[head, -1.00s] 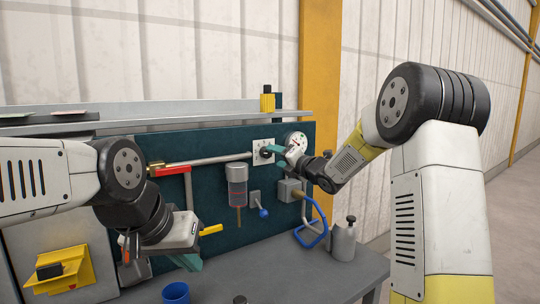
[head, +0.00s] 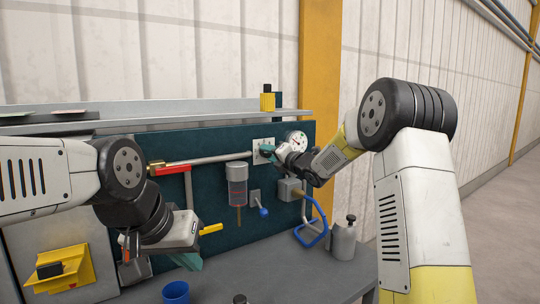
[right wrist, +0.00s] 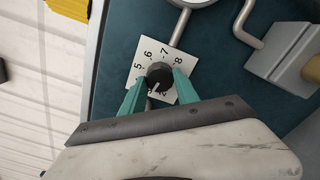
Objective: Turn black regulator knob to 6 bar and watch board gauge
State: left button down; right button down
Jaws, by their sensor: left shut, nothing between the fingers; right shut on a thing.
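The black regulator knob (right wrist: 159,74) sits on a white dial plate (right wrist: 142,62) with printed numbers; 5, 6, 7 and 8 are readable. A pale mark on the knob points toward the bottom of the right wrist view, away from the 6. My right gripper (right wrist: 157,88) is shut on the knob, one teal finger on each side. In the head view, the right gripper (head: 267,151) covers most of the knob in front of the plate (head: 257,159). The round board gauge (head: 298,139) is just right of it; its reading is too small to tell. My left gripper (head: 188,261) is shut and empty, low at the left.
A blue cup (head: 175,292) and grey bottle (head: 344,238) stand on the bench.

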jog(key=shift+m, duration=0.4)
jog(key=m, duration=2.3)
jog(key=shift+d, duration=0.1)
dwell(0.5)
jog(key=c, duration=0.9)
grip_release()
jog(key=shift+r, duration=0.1)
jog(key=v, duration=0.7)
jog(key=shift+s+d, duration=0.2)
jog(key=shift+s, duration=0.15)
